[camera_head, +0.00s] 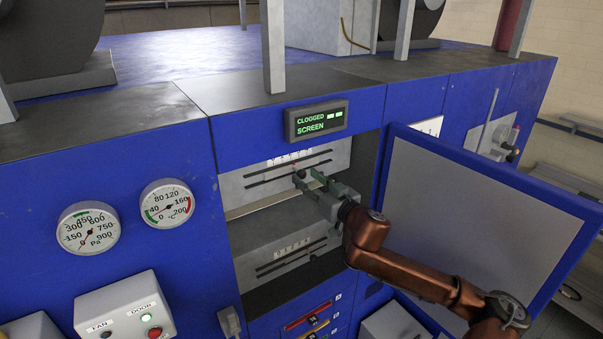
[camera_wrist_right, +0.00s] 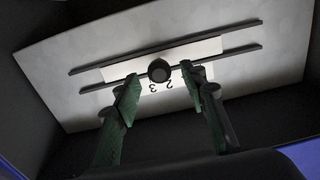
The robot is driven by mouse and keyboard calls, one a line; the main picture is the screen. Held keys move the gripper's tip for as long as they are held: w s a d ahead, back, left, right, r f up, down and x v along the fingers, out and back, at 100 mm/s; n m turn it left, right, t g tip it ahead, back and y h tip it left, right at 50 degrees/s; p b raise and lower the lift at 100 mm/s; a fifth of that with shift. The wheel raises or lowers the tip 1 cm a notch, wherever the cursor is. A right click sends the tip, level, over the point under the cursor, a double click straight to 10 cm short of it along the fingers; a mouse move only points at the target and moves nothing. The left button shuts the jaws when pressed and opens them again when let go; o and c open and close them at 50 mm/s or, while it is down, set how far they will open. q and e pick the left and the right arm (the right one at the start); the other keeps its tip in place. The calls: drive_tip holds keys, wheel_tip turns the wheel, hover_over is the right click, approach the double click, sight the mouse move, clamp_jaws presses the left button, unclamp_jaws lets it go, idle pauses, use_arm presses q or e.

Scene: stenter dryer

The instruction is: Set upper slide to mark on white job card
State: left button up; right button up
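The upper slide panel (camera_head: 257,188) is a grey plate with two dark slots and a white number scale (camera_head: 290,157), inside the open cabinet. A round dark knob (camera_wrist_right: 159,70) sits on the slots in the right wrist view, over the scale, where the digits 2 and 3 show upside down. My right gripper (camera_head: 307,177) is at this panel. In the right wrist view its green fingers (camera_wrist_right: 166,78) are apart, one on each side of the knob, with gaps visible. A white card (camera_head: 428,126) shows behind the open door's top edge; its marks are unreadable. My left gripper is out of view.
A similar lower slide panel (camera_head: 270,247) sits below. The open blue door (camera_head: 475,215) stands right of my right arm. A display (camera_head: 317,120) reads "CLOGGED SCREEN". Two gauges (camera_head: 88,228) and a button box (camera_head: 125,312) are at left.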

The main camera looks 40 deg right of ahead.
sight(304, 176)
drive_tip(key=shift+w+d, duration=0.2)
drive_tip(key=shift+w, duration=1.55)
clamp_jaws()
